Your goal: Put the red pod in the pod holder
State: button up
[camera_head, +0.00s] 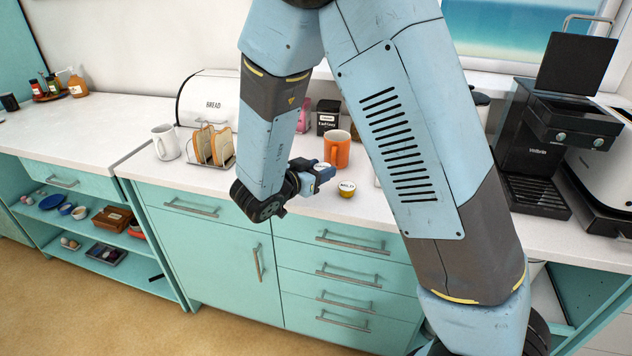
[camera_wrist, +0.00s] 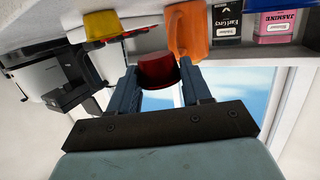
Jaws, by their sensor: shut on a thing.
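The red pod (camera_wrist: 157,68) is between the two fingers of my gripper in the wrist view, with its sides against them. My gripper (camera_head: 319,172) is shut on it, above the counter near its front edge. In the head view the pod is mostly hidden by the fingers; only a pale top shows. A yellow pod (camera_head: 347,189) with a pale labelled lid sits on the counter just right of my gripper; it also shows in the wrist view (camera_wrist: 102,25). I cannot make out the pod holder for certain; my arm covers part of the counter.
An orange mug (camera_head: 336,150) stands close behind my gripper. A toast rack (camera_head: 212,146), a white mug (camera_head: 165,142) and a bread bin (camera_head: 207,98) stand to the left. A black coffee machine (camera_head: 537,140) stands at the right. A white cup-like thing (camera_wrist: 108,62) shows beside the yellow pod.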

jog(key=shift+w+f, duration=0.6)
jog(key=shift+f, duration=0.2)
jog(key=shift+w+a+f, duration=0.1)
jog(key=shift+w+f, duration=0.05)
jog(key=shift+f, duration=0.65)
jog(key=shift+w+f, duration=0.1)
jog(key=shift+f, duration=0.7)
jog(key=shift+f, duration=0.2)
jog(key=o, duration=1)
jog(key=v, duration=1.3)
jog(key=shift+s+a+r, duration=0.1)
jog(key=shift+a+r, duration=0.25)
jog(key=shift+a, duration=0.1)
